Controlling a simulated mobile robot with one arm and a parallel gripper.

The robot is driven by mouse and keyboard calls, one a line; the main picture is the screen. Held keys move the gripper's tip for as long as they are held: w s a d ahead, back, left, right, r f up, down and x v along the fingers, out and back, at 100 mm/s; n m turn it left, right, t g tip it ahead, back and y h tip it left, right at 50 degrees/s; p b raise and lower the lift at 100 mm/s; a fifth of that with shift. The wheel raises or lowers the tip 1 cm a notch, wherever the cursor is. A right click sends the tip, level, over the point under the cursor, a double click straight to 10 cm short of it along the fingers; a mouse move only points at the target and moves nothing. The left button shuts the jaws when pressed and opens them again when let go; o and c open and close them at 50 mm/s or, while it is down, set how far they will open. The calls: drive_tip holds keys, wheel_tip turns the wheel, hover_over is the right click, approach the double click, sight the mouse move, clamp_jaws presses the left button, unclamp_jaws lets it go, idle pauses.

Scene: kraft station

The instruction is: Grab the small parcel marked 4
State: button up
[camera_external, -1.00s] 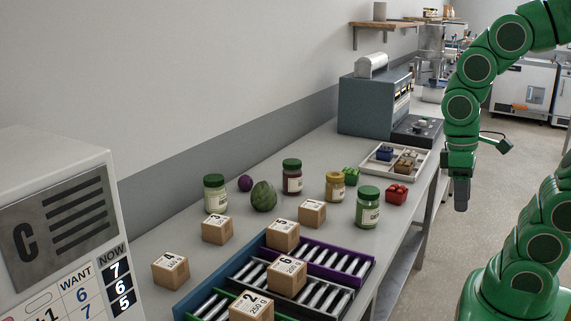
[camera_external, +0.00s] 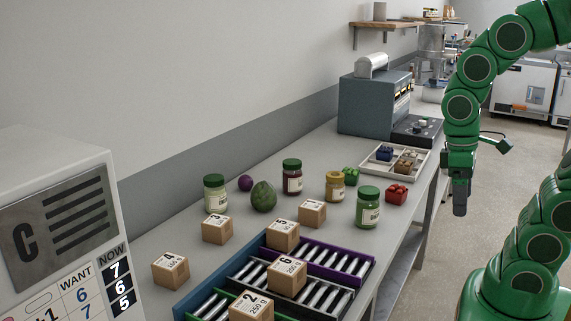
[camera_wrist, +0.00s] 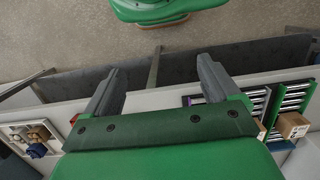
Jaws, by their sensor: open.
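The small parcel marked 4 (camera_external: 170,270) is a brown cardboard box with a white top label. It stands upright on the grey bench at the lower left, beside the white machine with the C plate. My gripper (camera_external: 460,200) hangs over the bench's right edge, far to the right of the parcel and apart from it. In the wrist view my gripper (camera_wrist: 158,85) has its two grey fingers wide apart with nothing between them. The parcel marked 4 cannot be made out in the wrist view.
Jars (camera_external: 368,207), a green round item (camera_external: 263,197) and a tray (camera_external: 421,153) stand farther back. The white machine (camera_external: 60,220) borders the left.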

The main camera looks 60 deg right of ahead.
drive_tip(key=shift+o, duration=0.3)
drive_tip(key=shift+r, duration=0.1)
wheel_tip(320, 180, up, 5)
drive_tip(key=w+a+r+m+y, duration=0.3)
drive_tip(key=w+a, duration=0.4)
drive_tip(key=w, duration=0.6)
drive_tip(key=w+a+m+y, duration=0.35)
drive_tip(key=w+a, duration=0.45)
drive_tip(key=w, duration=0.4)
drive_tip(key=w+a+r+m+y, duration=0.3)
drive_tip(key=w+a, duration=0.4)
drive_tip(key=w, duration=0.6)
drive_tip(key=w+a+f+m+y, duration=0.2)
drive_tip(key=w+f+m, duration=0.15)
drive_tip(key=w, duration=0.55)
drive_tip(key=w+a+f+m+y, duration=0.2)
drive_tip(key=w+a+f+m, duration=0.15)
drive_tip(key=w, duration=0.55)
approach(162, 275)
drive_tip(key=shift+s+a, duration=0.15)
drive_tip(key=shift+a, duration=0.25)
drive_tip(key=shift+x, duration=3.95)
drive_tip(key=shift+d+f, duration=0.1)
drive_tip(key=shift+f, duration=0.1)
drive_tip(key=shift+c, duration=0.3)
